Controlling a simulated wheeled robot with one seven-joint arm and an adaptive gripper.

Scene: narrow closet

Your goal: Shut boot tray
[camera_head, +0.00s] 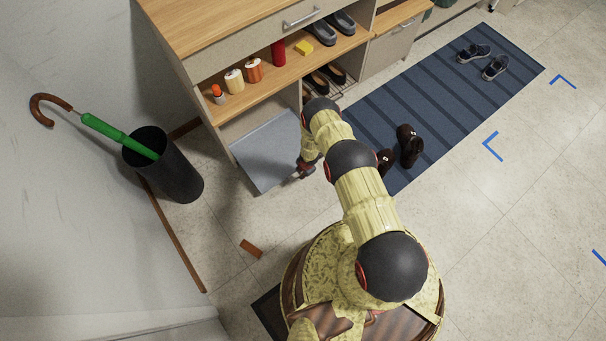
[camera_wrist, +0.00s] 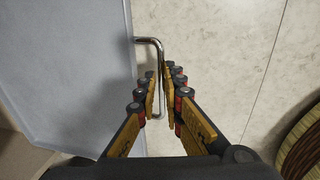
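The boot tray (camera_head: 266,152) is a flat grey tray that juts out from the bottom left compartment of the wooden cabinet. Its grey surface and edge fill the left of the wrist view (camera_wrist: 70,70). A thin bent metal handle (camera_wrist: 148,41) stands out from the tray's front edge. My gripper (camera_wrist: 161,88) has its fingers close together with the handle's bar between them, and it looks shut on it. In the head view my gripper (camera_head: 306,168) is at the tray's front right corner, partly hidden by my arm.
The cabinet (camera_head: 220,36) has shelves with shoes, jars and a red bottle. A black umbrella stand (camera_head: 178,172) with a green umbrella is left of the tray. A striped blue rug (camera_head: 440,110) with brown shoes (camera_head: 408,146) lies to the right. A small brown block (camera_head: 251,248) is on the floor.

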